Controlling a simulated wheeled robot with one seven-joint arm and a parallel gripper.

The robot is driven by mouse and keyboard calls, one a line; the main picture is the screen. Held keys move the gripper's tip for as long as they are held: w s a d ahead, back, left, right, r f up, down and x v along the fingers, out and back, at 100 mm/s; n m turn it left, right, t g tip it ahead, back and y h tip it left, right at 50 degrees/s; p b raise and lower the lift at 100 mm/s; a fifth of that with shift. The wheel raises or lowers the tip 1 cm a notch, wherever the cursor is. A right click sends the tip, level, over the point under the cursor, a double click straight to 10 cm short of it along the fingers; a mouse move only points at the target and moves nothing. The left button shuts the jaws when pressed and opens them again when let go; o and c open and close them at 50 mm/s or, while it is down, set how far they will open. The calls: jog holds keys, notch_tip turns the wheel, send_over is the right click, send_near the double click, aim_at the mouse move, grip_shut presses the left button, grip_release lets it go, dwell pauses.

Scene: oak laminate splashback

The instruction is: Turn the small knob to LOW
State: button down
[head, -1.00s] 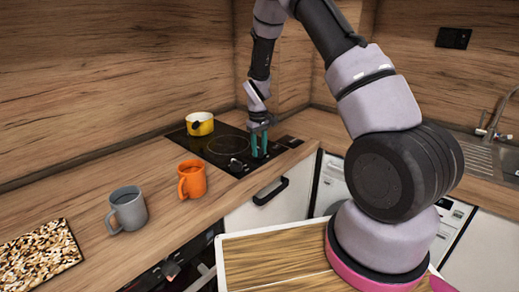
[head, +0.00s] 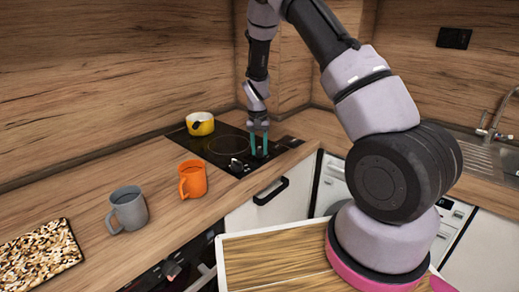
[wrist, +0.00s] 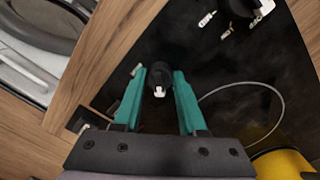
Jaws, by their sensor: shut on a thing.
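The small knob (wrist: 158,78) is black with a white pointer mark, on the black cooktop (head: 207,145). In the wrist view its white mark lies on the side toward my gripper's palm. My gripper (wrist: 160,72) has its two teal fingers on either side of the knob and is shut on it. In the head view my gripper (head: 259,152) points down at the cooktop's front right part, and its fingers largely hide the small knob. No LOW label can be read in either view.
A larger knob (wrist: 240,8) sits nearby, left of my gripper in the head view. A yellow pot (head: 200,124) stands at the cooktop's back left. An orange mug (head: 193,181), a grey mug (head: 128,210) and a speckled board (head: 38,258) line the counter.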

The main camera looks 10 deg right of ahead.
aim_at(258, 151)
jog(key=shift+m, duration=0.7)
jog(key=shift+c, duration=2.3)
grip_release()
jog(key=shift+r, duration=0.1)
notch_tip(258, 151, up, 11)
jog(key=shift+a+f, duration=0.2)
jog(key=shift+a, duration=0.05)
jog(key=shift+w, duration=0.1)
